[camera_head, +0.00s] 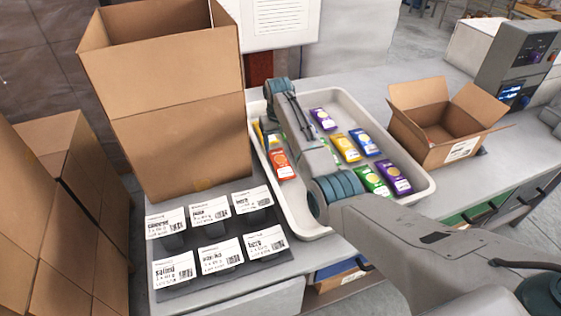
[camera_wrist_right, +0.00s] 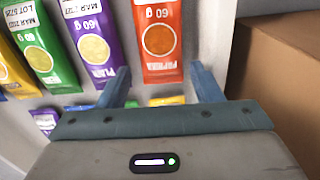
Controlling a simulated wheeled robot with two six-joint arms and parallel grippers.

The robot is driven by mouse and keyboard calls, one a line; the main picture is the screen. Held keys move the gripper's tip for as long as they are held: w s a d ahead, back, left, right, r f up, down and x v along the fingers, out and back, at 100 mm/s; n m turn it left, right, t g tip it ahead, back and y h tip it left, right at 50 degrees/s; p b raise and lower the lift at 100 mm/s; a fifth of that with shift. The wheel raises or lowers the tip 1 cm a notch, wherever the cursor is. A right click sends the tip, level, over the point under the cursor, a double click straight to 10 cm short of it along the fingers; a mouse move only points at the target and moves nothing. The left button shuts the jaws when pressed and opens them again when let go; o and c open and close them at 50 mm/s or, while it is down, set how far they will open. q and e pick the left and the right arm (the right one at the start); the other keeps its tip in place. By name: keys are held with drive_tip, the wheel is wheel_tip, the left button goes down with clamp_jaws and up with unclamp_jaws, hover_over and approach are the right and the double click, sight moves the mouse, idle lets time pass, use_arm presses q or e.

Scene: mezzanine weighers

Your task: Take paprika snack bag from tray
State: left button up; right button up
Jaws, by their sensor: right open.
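My left gripper is not in view.
Purple (camera_head: 395,177), green (camera_head: 372,181), blue (camera_head: 364,142) and yellow (camera_head: 345,147) bags also lie in the tray. A tall open carton (camera_head: 180,120) stands close left of the tray; a small open box (camera_head: 438,141) stands right. Label cards (camera_head: 165,223) stand in front of the carton.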

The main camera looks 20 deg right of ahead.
sight(279, 155)
drive_tip(key=f, duration=0.1)
drive_tip(key=f+p, duration=0.1)
drive_tip(key=f, duration=0.1)
drive_tip(key=f+p, duration=0.1)
drive_tip(key=shift+s+f, duration=0.25)
drive_tip(key=shift+s, duration=0.1)
drive_tip(key=shift+f, duration=0.4)
drive_tip(key=c, duration=0.6)
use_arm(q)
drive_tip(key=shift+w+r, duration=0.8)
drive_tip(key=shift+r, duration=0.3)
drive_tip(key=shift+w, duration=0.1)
